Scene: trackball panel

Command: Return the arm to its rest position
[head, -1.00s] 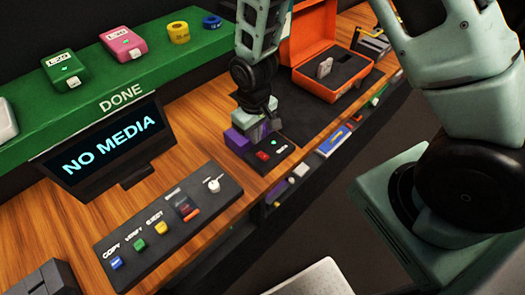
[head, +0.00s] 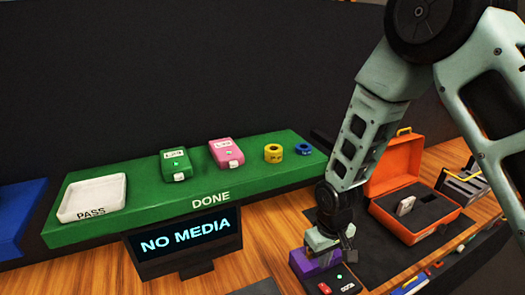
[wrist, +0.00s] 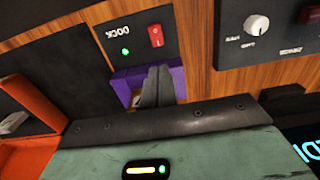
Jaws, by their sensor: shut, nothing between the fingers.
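My arm reaches down from the upper right in the head view. My gripper (head: 322,241) is at the purple block (head: 312,262) of the dock, with its fingers shut and nothing held. In the wrist view my gripper (wrist: 155,85) points at the purple block (wrist: 178,80), its closed fingers covering part of it. I cannot tell whether they touch it. The dock panel (wrist: 135,40) has a red switch and a lit green light.
The orange case (head: 400,210) stands open to the right of my gripper. A green shelf (head: 130,226) marked DONE holds a white tray, two cartridges and two rolls. A screen (head: 185,245) reads NO MEDIA. A knob panel (wrist: 275,40) is beside the dock.

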